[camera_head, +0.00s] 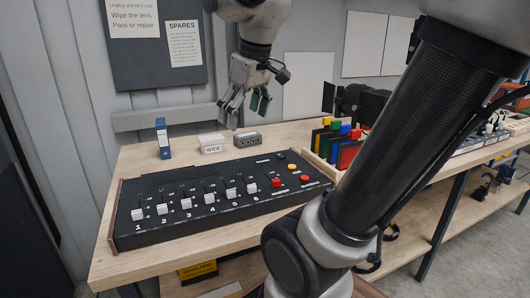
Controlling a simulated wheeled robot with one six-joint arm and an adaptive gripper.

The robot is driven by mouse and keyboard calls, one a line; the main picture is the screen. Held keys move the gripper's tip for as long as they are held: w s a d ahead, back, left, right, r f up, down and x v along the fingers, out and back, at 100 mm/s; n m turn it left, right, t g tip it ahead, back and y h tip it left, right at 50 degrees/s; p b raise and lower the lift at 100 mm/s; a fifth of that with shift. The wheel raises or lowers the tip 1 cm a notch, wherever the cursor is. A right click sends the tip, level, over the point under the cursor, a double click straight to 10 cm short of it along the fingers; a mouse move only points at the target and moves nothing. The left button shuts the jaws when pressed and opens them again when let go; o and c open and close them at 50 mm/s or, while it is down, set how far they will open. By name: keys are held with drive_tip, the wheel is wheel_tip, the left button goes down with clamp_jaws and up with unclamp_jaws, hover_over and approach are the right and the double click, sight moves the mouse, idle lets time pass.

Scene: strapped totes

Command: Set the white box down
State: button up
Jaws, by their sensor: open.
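The white box (211,140), with a dark-lettered label on its front, sits upright on the wooden table (135,156) behind the black control panel. My gripper (246,108) is open and hangs above the back of the table, a little right of the white box and higher in the picture. It is apart from the box, and I see nothing between its fingers.
The black panel (215,196) with sliders and buttons fills the table's front. Coloured upright pieces (346,153) stand at the right.

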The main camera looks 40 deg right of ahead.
drive_tip(key=s+f+m, duration=0.2)
drive_tip(key=s+f, duration=0.5)
drive_tip(key=s, duration=0.1)
drive_tip(key=shift+s+a+t, duration=0.3)
drive_tip(key=shift+a+t, duration=0.1)
drive_tip(key=shift+r, duration=0.1)
idle(0.4)
